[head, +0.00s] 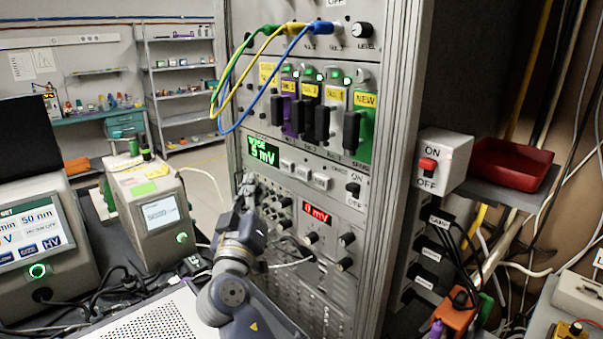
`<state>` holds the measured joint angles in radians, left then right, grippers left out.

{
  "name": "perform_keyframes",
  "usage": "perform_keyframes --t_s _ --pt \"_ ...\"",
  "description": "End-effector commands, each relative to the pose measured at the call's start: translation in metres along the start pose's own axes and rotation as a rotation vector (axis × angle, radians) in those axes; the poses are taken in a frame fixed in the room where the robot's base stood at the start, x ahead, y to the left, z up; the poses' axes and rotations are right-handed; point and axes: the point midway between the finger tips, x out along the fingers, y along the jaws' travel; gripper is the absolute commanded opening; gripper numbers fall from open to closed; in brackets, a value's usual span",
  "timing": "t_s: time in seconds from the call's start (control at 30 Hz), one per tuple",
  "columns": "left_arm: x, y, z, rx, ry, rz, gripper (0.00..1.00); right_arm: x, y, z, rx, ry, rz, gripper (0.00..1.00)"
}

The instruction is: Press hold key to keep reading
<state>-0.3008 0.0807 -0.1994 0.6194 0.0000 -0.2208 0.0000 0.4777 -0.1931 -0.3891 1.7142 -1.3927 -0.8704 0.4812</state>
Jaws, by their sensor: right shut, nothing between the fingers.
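A green lit display (262,151) in the rack reads about 5 mV. Several small light keys (303,172) sit in a row to its lower right; their labels are too small to read, so I cannot tell which is the hold key. My right gripper (246,186) is shut and empty, at the rack's front just below the green display and left of the keys. I cannot tell whether its tips touch the panel. My left gripper is not in view.
A red display (317,214) reads 0 mV lower on the rack. Green, yellow and blue cables (262,75) loop out above. An ON/OFF switch box (442,160) and red tray (513,164) are on the right. Two instruments (155,215) and cables crowd the left.

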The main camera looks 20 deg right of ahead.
Motion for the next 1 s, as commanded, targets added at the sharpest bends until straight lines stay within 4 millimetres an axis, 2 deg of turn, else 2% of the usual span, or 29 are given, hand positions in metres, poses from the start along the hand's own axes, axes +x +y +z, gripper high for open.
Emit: perform_keyframes --t_s 0.27,0.7,0.8,1.0 --pt "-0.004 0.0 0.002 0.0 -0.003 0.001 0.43 0.004 0.003 0.002 -0.002 -0.002 0.001 0.0" --pt "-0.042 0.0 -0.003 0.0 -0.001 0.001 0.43 0.043 0.033 0.029 -0.005 -0.003 0.0 0.0" --pt "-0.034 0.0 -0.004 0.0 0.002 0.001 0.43 0.05 0.036 0.04 -0.001 -0.004 0.0 0.0" --pt "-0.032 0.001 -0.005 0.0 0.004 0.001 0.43 0.059 0.043 0.045 0.0 -0.003 0.0 0.0"
